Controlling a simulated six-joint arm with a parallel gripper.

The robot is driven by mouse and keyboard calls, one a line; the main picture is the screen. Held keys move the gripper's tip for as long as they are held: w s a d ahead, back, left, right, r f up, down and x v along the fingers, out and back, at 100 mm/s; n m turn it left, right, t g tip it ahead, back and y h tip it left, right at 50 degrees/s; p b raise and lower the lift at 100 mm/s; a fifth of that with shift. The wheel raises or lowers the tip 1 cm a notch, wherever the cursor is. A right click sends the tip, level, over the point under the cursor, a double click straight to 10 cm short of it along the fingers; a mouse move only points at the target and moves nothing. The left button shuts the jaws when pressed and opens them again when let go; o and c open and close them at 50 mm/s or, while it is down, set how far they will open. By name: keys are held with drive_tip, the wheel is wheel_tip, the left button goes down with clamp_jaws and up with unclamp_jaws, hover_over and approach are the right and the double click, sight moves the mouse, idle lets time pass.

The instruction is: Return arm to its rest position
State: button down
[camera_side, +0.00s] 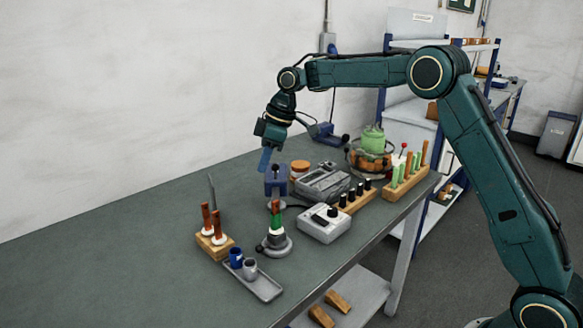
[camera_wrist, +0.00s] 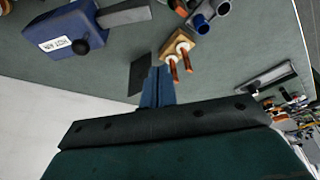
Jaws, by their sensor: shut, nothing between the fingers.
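My arm reaches over the bench from the right. My gripper (camera_side: 265,160), with blue fingers, hangs pointing down above the grey-green bench top (camera_side: 120,245), beside a small blue device (camera_side: 277,182). The fingers are shut and empty, and they appear clear of the bench. In the wrist view the shut gripper (camera_wrist: 158,75) shows at the middle. Beyond it there is a wooden block with two copper-coloured rods in white collars (camera_wrist: 178,46). That block also stands at the front left in the side view (camera_side: 215,246).
A tray (camera_side: 265,287) holds a blue and a grey cup. A round stand (camera_side: 275,247) bears a green and copper piece. Grey boxes (camera_side: 324,224), a rod rack (camera_side: 406,184) and a green-topped pot (camera_side: 372,150) crowd the right side. The left bench is clear.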

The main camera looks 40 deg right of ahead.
drive_tip(key=s+r+m+t, duration=0.1)
drive_tip(key=s+r+m, duration=0.1)
drive_tip(key=s+r, duration=0.35)
drive_tip(key=s+r+m+h, duration=0.1)
drive_tip(key=s+r, duration=0.1)
drive_tip(key=s, duration=0.6)
drive_tip(key=s+r+m+t, duration=0.1)
drive_tip(key=s+r+m, duration=0.15)
drive_tip(key=s, duration=0.45)
drive_tip(key=s+d+f+m+h, duration=0.1)
drive_tip(key=s+f+m, duration=0.1)
drive_tip(key=s, duration=0.8)
drive_tip(key=s+d+f+m+t, duration=0.1)
drive_tip(key=s+f+m, duration=0.1)
drive_tip(key=s, duration=0.8)
drive_tip(key=shift+s+f+h, duration=0.2)
drive_tip(key=shift+f+h, duration=0.2)
drive_tip(key=shift+f, duration=0.2)
drive_tip(key=shift+w+r, duration=0.1)
drive_tip(key=shift+w, duration=0.1)
